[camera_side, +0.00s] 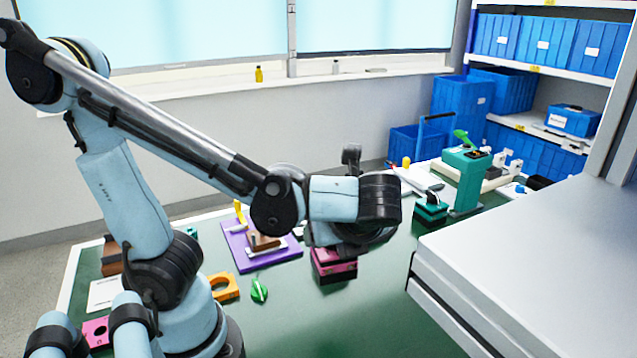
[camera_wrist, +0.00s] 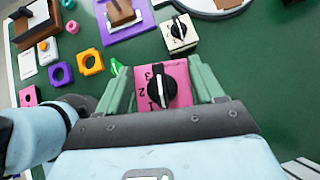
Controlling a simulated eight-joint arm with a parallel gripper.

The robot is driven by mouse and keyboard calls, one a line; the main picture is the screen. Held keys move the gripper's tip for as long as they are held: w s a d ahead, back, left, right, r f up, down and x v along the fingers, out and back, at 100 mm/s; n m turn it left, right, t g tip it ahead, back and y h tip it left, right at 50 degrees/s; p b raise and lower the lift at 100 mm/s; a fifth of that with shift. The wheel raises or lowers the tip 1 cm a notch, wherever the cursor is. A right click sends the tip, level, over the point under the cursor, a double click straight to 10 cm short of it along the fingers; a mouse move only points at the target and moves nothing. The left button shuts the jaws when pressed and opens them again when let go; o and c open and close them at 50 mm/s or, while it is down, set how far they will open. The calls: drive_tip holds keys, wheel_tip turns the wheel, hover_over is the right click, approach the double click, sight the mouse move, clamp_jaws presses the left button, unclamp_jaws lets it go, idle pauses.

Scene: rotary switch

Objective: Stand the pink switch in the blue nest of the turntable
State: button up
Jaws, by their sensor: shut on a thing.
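The pink switch (camera_wrist: 152,99) is a pink block with a black round knob and dark numbers on its face. My gripper (camera_wrist: 162,86) is shut on it, with one greenish finger on each side. In the side view the pink switch (camera_side: 335,266) shows below my wrist, over the green table; the fingers there are mostly hidden. No blue nest can be made out in either view.
A pale switch with a black knob (camera_wrist: 180,38) stands just beyond my gripper. A purple plate (camera_side: 240,252), an orange part (camera_side: 223,287) and a small green piece (camera_side: 259,290) lie to the left. A teal press (camera_side: 467,180) stands far right. The green table front is clear.

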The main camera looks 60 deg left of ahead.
drive_tip(key=w+r+m+t+h, duration=0.4)
drive_tip(key=w+r+m+t, duration=0.15)
drive_tip(key=w+m, duration=0.55)
drive_tip(key=shift+w+a+f+n+g+y, duration=0.2)
drive_tip(key=shift+w+a+f+n, duration=0.8)
drive_tip(key=shift+f, duration=1.7)
drive_tip(key=shift+w+a+f+n+g+y, duration=0.1)
drive_tip(key=shift+w+a+f+n+y, duration=0.25)
drive_tip(key=shift+w+a+f, duration=1.45)
drive_tip(key=shift+w+a+f+n+g+y, duration=0.1)
drive_tip(key=shift+w+a+f+n+y, duration=0.35)
drive_tip(key=shift+a+f, duration=2.2)
drive_tip(key=shift+d+f, duration=1)
drive_tip(key=o, duration=1.1)
drive_tip(key=shift+o, duration=0.2)
